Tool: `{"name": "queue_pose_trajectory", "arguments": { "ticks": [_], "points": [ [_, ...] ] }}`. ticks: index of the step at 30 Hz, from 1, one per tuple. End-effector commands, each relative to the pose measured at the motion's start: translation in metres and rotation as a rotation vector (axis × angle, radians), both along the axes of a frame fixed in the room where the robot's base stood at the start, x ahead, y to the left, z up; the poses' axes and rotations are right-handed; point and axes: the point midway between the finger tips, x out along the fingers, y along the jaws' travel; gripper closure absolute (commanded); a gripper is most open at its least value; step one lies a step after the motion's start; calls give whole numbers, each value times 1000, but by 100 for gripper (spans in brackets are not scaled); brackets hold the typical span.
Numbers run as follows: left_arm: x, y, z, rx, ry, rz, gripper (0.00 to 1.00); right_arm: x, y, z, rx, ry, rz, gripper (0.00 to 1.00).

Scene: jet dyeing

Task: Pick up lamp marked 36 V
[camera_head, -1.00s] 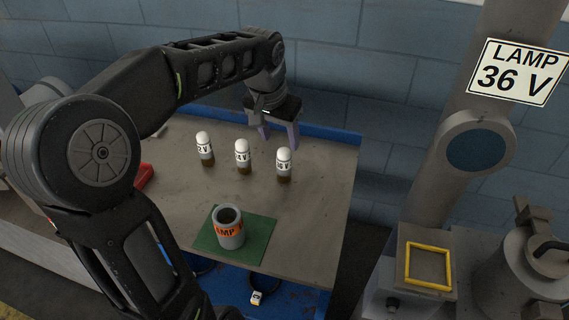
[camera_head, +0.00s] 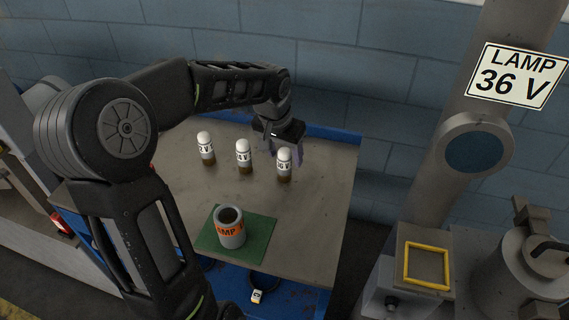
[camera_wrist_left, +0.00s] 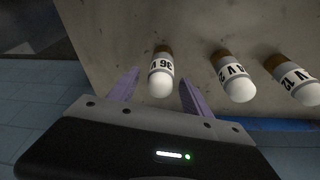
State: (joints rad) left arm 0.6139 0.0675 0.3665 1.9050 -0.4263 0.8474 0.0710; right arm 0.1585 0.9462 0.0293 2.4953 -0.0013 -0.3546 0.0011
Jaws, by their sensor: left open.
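The lamp marked 36 V (camera_head: 284,166) is the rightmost of the white-topped lamps standing on the table, with a dark brown base. My left gripper (camera_head: 284,152) is open just behind it, its fingers pointing down toward the lamp. In the left wrist view the 36 V lamp (camera_wrist_left: 161,72) stands upright between the two open purple fingers of the left gripper (camera_wrist_left: 157,88), with a gap on each side. The middle lamp (camera_head: 243,157), seemingly marked 24 V, and the left lamp (camera_head: 206,148), seemingly marked 12 V, stand to its left. My right gripper is not in view.
A grey cup with an orange LAMP label (camera_head: 230,228) stands on a green mat (camera_head: 262,238) at the table's front. The table (camera_head: 325,200) is clear to the right of the lamps. A sign reading LAMP 36 V (camera_head: 514,75) hangs on a grey column at right.

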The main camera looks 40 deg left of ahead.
Motion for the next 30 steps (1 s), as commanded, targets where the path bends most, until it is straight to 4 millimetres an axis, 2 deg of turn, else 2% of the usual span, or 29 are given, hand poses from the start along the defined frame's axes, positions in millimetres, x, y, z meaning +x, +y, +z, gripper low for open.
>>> {"name": "queue_pose_trajectory", "arguments": {
  "ticks": [15, 30],
  "points": [
    [0, 0, 1, 1, 0, 0, 43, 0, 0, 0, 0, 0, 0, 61],
    [0, 0, 1, 1, 0, 0, 83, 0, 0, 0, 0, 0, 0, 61]
  ]
}}
